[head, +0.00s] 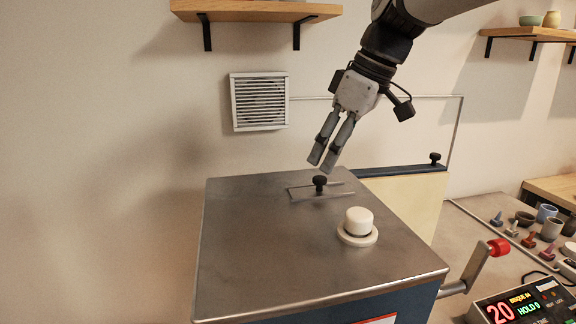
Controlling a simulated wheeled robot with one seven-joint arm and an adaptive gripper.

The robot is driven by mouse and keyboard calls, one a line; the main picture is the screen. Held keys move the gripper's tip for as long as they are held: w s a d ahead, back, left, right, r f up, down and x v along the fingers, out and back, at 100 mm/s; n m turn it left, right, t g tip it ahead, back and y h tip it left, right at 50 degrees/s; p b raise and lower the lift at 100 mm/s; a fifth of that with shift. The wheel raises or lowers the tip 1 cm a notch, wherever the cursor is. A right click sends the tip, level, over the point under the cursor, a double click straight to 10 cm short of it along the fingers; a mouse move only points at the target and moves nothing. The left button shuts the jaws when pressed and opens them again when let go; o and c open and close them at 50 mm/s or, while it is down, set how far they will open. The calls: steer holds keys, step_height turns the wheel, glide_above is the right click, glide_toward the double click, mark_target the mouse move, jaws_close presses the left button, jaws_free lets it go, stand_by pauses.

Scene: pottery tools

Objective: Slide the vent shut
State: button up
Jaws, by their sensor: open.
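The vent is a thin sliding plate (345,194) with a small black knob (320,181), set in a slot on the metal top of the kiln (270,245). The plate reaches to the right of the knob. My gripper (322,165) hangs just above the knob, fingers pointing down and slightly left. Its two fingers are a little apart with nothing between them. The fingertips look close to the knob, but I cannot tell whether they touch it.
A white round plug (358,225) stands on the kiln top. A red-tipped handle (497,247) sticks out at the right, near a lit control panel (525,303). Several small pots and tools stand on the right table (470,230). A shelf (255,10) hangs above a wall grille (259,101).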

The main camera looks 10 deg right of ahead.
steer(key=v, duration=0.7)
steer(key=shift+s, duration=0.1)
